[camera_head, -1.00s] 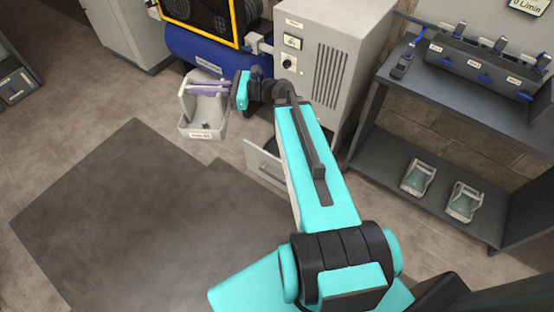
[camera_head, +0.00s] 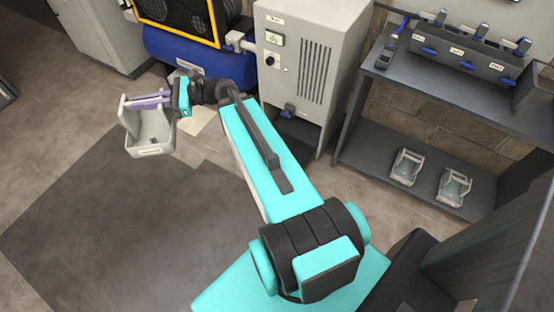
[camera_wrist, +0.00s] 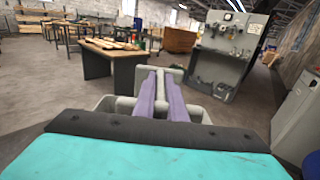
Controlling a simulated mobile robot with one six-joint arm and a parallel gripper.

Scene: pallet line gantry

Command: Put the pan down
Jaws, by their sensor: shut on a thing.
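The pan (camera_head: 150,146) is a pale grey open box with a label on its front, seen at the left in the head view. My gripper (camera_head: 150,101) has purple fingers and is shut on the pan at its upper rim. The pan hangs out in front of the blue tank, over the floor near the dark mat. In the wrist view the purple fingers (camera_wrist: 160,97) reach forward to the pan's pale rim (camera_wrist: 205,114). The pan's underside is hidden, so its height above the floor is hard to tell.
A grey cabinet (camera_head: 310,60) and a blue tank (camera_head: 165,48) stand behind my arm. A shelf unit (camera_head: 480,100) at right bears two clear-sided trays (camera_head: 407,166) below. The dark mat (camera_head: 110,230) is bare. A dark table (camera_wrist: 112,68) shows ahead in the wrist view.

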